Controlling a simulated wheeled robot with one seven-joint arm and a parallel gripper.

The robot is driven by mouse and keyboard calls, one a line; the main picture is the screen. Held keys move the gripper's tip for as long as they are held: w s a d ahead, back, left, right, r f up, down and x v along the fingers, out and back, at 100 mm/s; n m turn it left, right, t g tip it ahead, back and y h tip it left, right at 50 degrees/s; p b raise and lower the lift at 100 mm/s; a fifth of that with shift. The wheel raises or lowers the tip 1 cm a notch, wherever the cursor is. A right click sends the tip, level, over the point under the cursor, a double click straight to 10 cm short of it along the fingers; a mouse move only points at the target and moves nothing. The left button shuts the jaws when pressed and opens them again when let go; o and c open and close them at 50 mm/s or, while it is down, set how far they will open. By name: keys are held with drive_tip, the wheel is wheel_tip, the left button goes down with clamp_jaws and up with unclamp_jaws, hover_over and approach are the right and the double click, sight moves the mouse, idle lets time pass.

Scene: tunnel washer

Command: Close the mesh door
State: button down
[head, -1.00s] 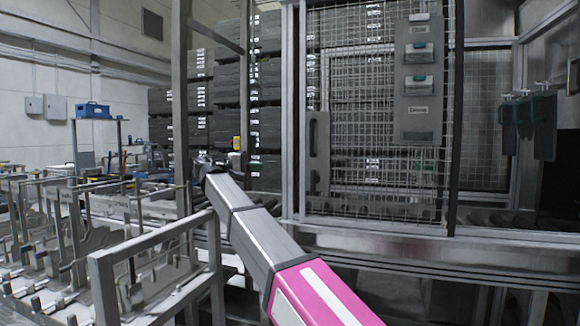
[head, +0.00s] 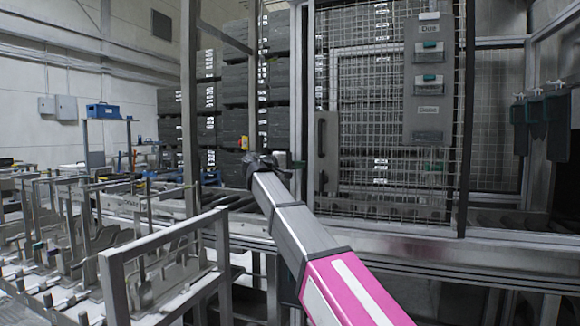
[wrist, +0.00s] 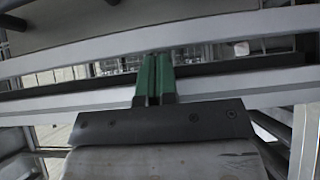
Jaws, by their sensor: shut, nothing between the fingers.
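The mesh door (head: 390,70) is a tall wire grid panel in the right half of the head view. Its long grey handle (head: 325,133) stands upright near the grid's left edge. I cannot tell for sure how far the door stands from its frame. My gripper (head: 297,163) is at the end of the arm, left of the handle and beside the left frame post, apart from the handle in the picture. In the wrist view its green fingers (wrist: 155,78) are together and empty, in front of pale bars. The handle cannot be made out there.
An upright metal post (head: 303,60) stands just left of the mesh. A grey panel with labels (head: 428,85) hangs on the mesh. A metal rail frame (head: 165,235) and a bench with several fixtures fill the left front. Dark stacks (head: 225,110) stand behind.

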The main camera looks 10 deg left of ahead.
sight(447, 170)
drive_tip(key=shift+d, duration=0.3)
drive_tip(key=s+d, duration=0.3)
drive_tip(key=d, duration=1.2)
drive_tip(key=s+d, duration=0.4)
drive_tip(key=d, duration=1.1)
drive_tip(key=s+d, duration=0.4)
drive_tip(key=d, duration=1)
drive_tip(key=shift+d, duration=0.4)
